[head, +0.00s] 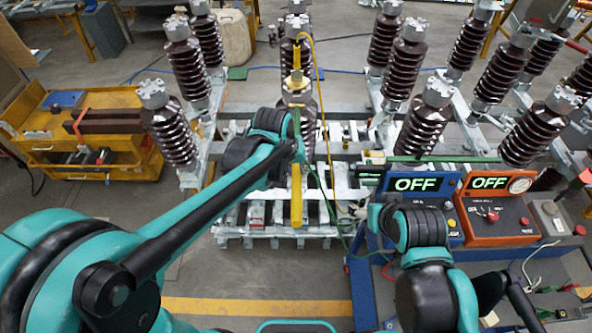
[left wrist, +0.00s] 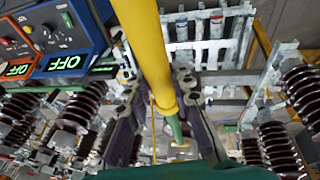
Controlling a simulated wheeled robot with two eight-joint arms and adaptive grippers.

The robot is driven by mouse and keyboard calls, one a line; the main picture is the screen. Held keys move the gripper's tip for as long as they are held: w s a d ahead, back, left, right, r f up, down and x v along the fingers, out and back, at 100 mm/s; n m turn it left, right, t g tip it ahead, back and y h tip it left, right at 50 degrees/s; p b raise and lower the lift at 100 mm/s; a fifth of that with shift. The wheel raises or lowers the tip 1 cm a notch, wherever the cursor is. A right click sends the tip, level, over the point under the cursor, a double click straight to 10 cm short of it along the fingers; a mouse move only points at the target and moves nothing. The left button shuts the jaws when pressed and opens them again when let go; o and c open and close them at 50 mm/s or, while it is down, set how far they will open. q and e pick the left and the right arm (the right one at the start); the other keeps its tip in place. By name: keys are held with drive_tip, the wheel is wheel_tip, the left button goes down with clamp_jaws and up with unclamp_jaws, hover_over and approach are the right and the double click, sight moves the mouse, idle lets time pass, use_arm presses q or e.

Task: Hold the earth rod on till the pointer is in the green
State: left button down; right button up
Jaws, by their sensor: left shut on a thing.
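The yellow earth rod (head: 296,203) stands roughly upright in the middle of the head view. Its upper end (head: 297,62) is in front of the centre insulator (head: 308,125), and I cannot tell whether it touches metal. My left gripper (left wrist: 158,92) is shut around the rod (left wrist: 146,40) in the left wrist view; a green section shows beyond the fingers. A round white gauge (head: 519,185) is on the orange box (head: 499,214), its pointer too small to read. My right arm is at lower right; its gripper is not visible.
A blue box (head: 422,187) beside the orange one also shows OFF. Brown ribbed insulators (head: 435,120) stand on metal frames at both sides. A yellow cart (head: 75,130) is at left. A yellow cable (head: 316,75) loops near the rod's top. Open floor lies at front.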

sight(295, 180)
use_arm(q)
drive_tip(key=shift+w, duration=0.95)
drive_tip(key=shift+r, duration=0.1)
idle(1.5)
idle(1.6)
drive_tip(key=shift+s, duration=0.7)
drive_tip(key=s, duration=0.4)
drive_tip(key=shift+s, duration=2.25)
drive_tip(key=shift+w, duration=0.1)
